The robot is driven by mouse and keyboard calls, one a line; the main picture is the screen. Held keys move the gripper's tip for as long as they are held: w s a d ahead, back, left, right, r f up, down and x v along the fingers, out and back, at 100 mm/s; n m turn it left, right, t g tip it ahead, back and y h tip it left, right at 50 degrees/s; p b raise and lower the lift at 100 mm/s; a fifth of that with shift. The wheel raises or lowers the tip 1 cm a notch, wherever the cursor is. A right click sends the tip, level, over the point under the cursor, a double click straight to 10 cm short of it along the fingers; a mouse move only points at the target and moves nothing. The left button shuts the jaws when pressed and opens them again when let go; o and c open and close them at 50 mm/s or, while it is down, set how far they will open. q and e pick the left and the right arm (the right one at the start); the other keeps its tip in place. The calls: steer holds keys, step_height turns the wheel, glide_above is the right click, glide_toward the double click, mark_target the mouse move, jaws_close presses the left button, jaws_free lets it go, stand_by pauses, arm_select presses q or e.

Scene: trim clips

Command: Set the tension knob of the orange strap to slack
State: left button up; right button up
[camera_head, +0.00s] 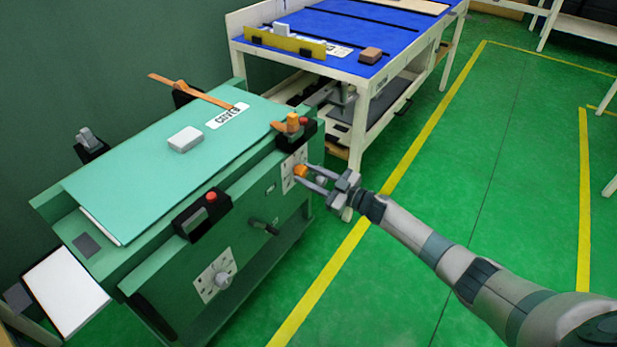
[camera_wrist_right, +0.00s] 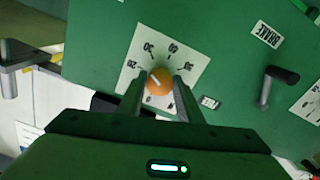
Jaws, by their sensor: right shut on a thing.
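The orange tension knob (camera_head: 301,171) sits on a white numbered dial plate on the green machine's side. My right gripper (camera_head: 313,178) has its fingers on either side of the knob and is shut on it. The knob (camera_wrist_right: 160,81) also shows between the fingertips in the right wrist view, with a pale mark pointing to the upper left. The dial plate (camera_wrist_right: 150,50) carries several numbers around the knob; its lower part is hidden by the fingers. The orange strap (camera_head: 190,90) runs at the far edge of the cover, with an orange buckle (camera_head: 291,123) at the near edge. My left gripper is not in view.
A white dial with a grey knob (camera_head: 218,276), a black lever (camera_head: 264,226) and a red-buttoned black clip (camera_head: 203,213) are on the same machine. A white block (camera_head: 185,139) lies on the cover. A blue-topped table (camera_head: 350,30) stands behind. The green floor at right is clear.

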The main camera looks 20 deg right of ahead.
steer(key=n, duration=0.3)
steer(key=shift+f+b, duration=0.1)
steer(key=shift+b, duration=0.25)
steer(key=n+b, duration=0.1)
steer(key=n, duration=0.1)
steer(key=shift+n, duration=1.2)
steer(key=shift+n+b, duration=0.6)
steer(key=shift+n, duration=0.8)
steer(key=n+b, duration=0.2)
steer(key=n, duration=0.1)
steer(key=shift+n, duration=0.3)
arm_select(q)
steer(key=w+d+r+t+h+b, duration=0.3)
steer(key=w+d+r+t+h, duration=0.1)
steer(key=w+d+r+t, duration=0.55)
arm_select(e)
steer(key=n, duration=0.5)
steer(key=n+b, duration=0.2)
steer(key=n, duration=0.2)
steer(key=shift+n, duration=0.3)
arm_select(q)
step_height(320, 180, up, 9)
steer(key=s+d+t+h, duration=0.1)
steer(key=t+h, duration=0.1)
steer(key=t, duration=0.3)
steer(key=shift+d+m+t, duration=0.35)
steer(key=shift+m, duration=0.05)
arm_select(e)
steer(key=shift+n, duration=0.3)
